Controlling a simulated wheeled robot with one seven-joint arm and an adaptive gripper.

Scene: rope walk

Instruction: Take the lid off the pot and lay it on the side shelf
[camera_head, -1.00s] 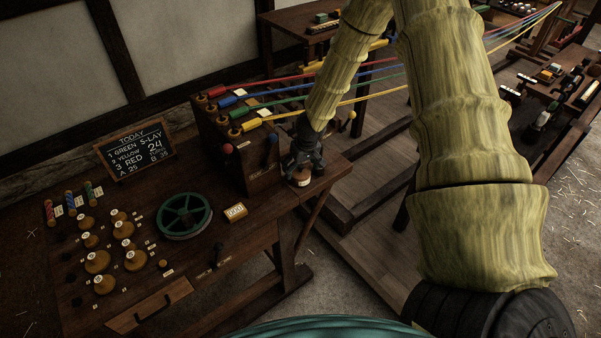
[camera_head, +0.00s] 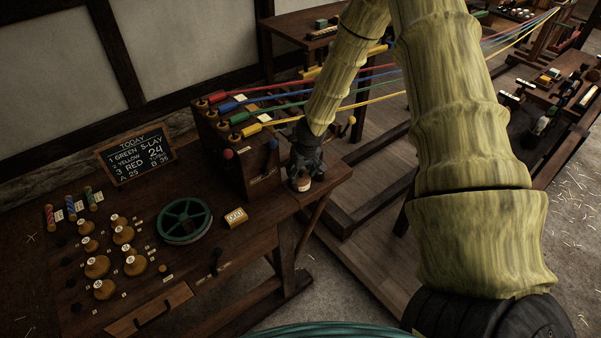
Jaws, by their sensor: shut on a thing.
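The pot (camera_head: 301,184) is a small brown pot with a pale band, at the right end of the dark wooden bench. My gripper (camera_head: 303,171) points down directly over it, its dark fingers shut at the pot's top. The lid is mostly hidden by the fingers, and I cannot tell whether it is clear of the pot's rim. I cannot make out clearly which surface is the side shelf.
A dark box (camera_head: 225,160) with coloured strands running back right stands just left of my gripper.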

